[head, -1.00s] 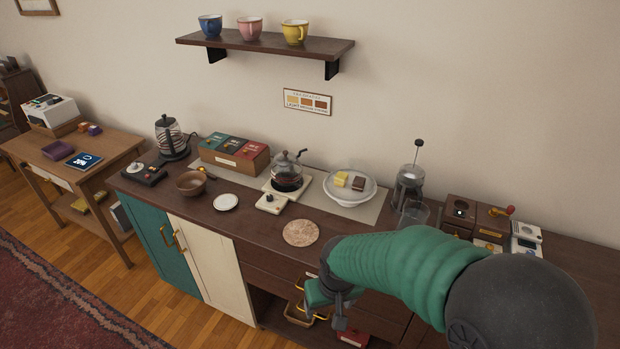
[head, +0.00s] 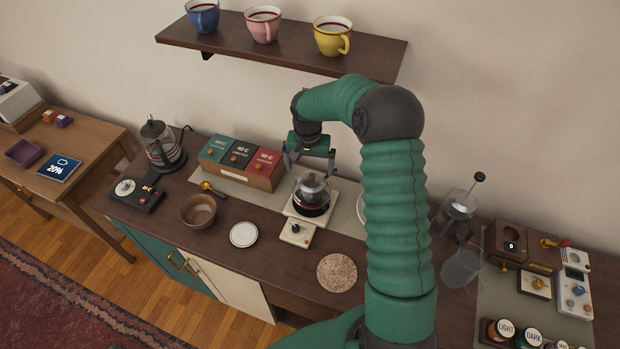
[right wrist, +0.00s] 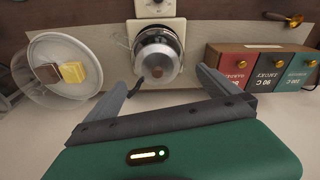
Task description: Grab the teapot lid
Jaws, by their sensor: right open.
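The glass teapot (head: 311,207) holds dark liquid and stands on a cream warmer (head: 325,212) on the counter. Its metallic lid (head: 312,183) with a knob is on top; the lid also shows in the right wrist view (right wrist: 160,52), just beyond the fingertips. My right gripper (head: 309,167) is open and empty, pointing down above and slightly behind the teapot. In the right wrist view its two fingers (right wrist: 168,76) are spread, with the lid's knob near the gap between them. My left gripper is not in view.
A tea box (head: 240,178) with three coloured panels stands left of the teapot. A cake stand (right wrist: 85,85) with yellow and brown pieces is mostly hidden behind my arm in the head view. A shelf (head: 285,40) with three cups hangs above.

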